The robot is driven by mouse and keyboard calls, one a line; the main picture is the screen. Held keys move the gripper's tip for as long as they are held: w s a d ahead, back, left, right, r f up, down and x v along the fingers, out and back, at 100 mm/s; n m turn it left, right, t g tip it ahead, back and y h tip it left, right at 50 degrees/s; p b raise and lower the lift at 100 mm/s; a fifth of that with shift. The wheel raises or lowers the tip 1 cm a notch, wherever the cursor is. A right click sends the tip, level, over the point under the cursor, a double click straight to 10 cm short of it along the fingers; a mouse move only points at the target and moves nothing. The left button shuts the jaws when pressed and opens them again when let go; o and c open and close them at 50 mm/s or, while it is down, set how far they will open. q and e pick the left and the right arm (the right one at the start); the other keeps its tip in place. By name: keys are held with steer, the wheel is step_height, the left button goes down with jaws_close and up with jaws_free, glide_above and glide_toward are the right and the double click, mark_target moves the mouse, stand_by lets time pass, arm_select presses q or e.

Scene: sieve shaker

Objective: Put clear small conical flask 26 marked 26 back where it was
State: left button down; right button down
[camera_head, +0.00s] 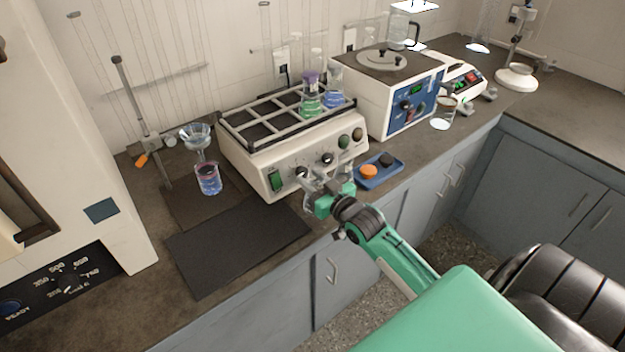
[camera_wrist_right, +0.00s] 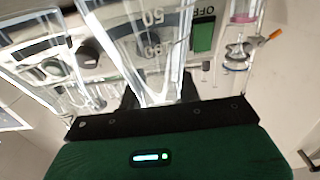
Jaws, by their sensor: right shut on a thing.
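My right gripper (camera_head: 322,187) is low in front of the white sieve shaker (camera_head: 250,172), above the counter's front edge. It is shut on a clear conical flask (camera_wrist_right: 147,45), which fills the upper middle of the right wrist view. The flask carries white printing that reads 50, with another mark below it that is hard to read. In the head view the flask barely shows against the shaker's front. On the shaker's top is a metal grid (camera_head: 262,122) with several empty compartments. My left gripper is not in view.
A green flask (camera_head: 311,107) and a blue flask (camera_head: 334,99) stand in the grid's far right part. A blue tray (camera_head: 381,181) with orange and dark knobs lies right of my gripper. A dark mat (camera_head: 236,245) lies left. A funnel stand (camera_head: 145,120) is farther left.

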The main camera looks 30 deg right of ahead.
steer(key=shift+f, duration=0.1)
steer(key=c, duration=1)
jaws_free()
steer(key=shift+o, duration=0.2)
steer(key=shift+r, duration=0.2)
steer(key=shift+s+f, duration=0.1)
steer(key=shift+s, duration=0.25)
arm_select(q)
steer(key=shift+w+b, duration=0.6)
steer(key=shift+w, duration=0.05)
arm_select(e)
steer(key=s+d, duration=0.1)
steer(key=s, duration=1)
steer(key=shift+s, duration=0.15)
